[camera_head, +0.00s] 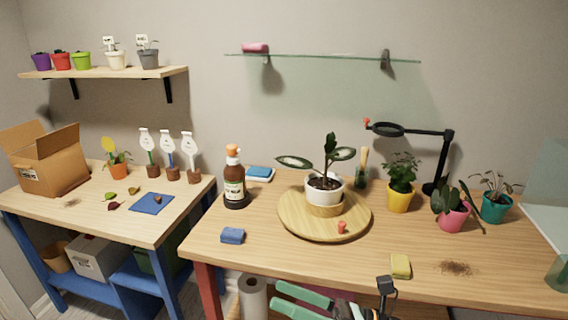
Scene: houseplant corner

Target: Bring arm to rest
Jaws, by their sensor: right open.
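My right gripper (275,294) is at the bottom edge of the head view, in front of the main table. Its two green fingers point left and are apart, with nothing between them. Its black wrist part (385,287) reaches up just below a yellow sponge (401,266), and part of the arm is cut off by the frame. My left gripper is not in view.
The main wooden table (300,264) carries a round wooden turntable (292,219) with a white-potted plant (324,184), a brown bottle (234,180), a blue sponge (232,236), potted plants and a black lamp (440,160). Spilled soil (455,268) lies front right.

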